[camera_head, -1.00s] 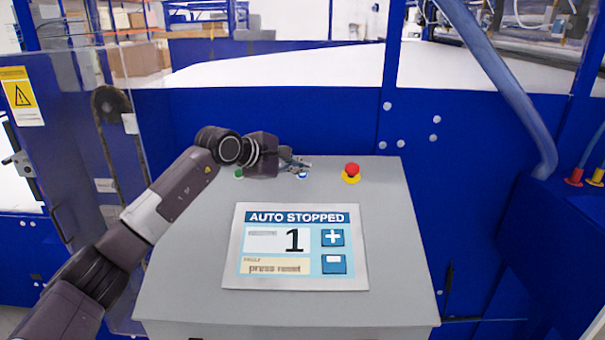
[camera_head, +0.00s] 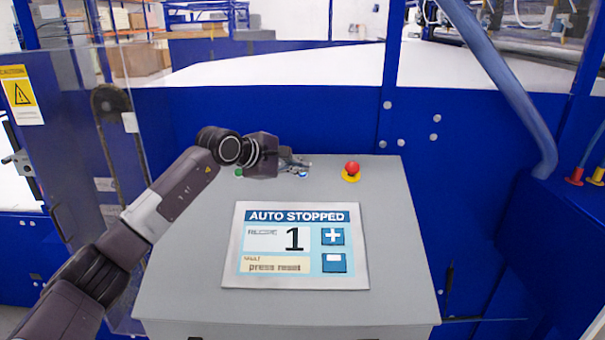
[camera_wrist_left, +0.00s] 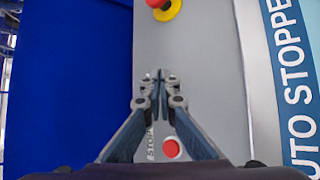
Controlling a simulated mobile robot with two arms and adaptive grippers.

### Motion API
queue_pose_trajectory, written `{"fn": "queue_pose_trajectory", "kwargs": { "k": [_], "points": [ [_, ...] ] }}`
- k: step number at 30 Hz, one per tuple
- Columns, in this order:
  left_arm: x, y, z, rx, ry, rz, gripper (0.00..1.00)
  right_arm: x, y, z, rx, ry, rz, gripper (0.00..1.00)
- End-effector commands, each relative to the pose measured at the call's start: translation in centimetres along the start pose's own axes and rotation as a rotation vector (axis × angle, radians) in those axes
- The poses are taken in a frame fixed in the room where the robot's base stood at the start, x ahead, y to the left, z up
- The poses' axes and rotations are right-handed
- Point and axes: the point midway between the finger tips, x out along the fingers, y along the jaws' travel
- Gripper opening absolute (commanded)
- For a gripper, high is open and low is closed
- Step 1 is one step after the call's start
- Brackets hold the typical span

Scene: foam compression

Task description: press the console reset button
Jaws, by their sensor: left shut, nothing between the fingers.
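The grey console (camera_head: 385,250) has a screen (camera_head: 296,282) reading "AUTO STOPPED" and "press reset". A blue button (camera_head: 303,174) on its back strip shows partly, just by my left gripper's fingertips (camera_head: 303,163). A green button (camera_head: 239,173) is to the left. A red mushroom button on a yellow ring (camera_head: 351,170) is to the right. In the left wrist view my left gripper (camera_wrist_left: 160,87) is shut and empty over the panel. The blue button is hidden there; a red button (camera_wrist_left: 172,148) by a "STOP" label shows between the fingers. I cannot tell whether the tips touch anything. My right gripper is out of view.
A blue machine wall (camera_head: 290,120) rises behind the console. A clear guard panel with a yellow warning label (camera_head: 18,92) stands at the left, near my arm. A blue-grey pipe (camera_head: 505,85) runs down at the right. The console's front right is clear.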

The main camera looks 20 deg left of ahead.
Motion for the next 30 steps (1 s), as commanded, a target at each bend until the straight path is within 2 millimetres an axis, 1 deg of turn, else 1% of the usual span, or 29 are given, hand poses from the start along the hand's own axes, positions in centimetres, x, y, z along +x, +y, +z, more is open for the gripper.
{"fn": "queue_pose_trajectory", "kwargs": {
  "k": [2,12,26,30],
  "points": [
    [0.3,-0.3,-0.2,0.000,0.001,-0.001,0.00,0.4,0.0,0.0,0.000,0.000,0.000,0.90],
    [0.3,-0.3,-0.2,0.000,0.001,-0.002,0.00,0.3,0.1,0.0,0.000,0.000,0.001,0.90],
    [-0.2,0.1,0.2,0.000,0.000,-0.001,0.00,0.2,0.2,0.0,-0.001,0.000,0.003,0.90],
    [-0.7,0.7,0.6,0.001,0.000,0.001,0.00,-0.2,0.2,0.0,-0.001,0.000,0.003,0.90]
  ]
}}
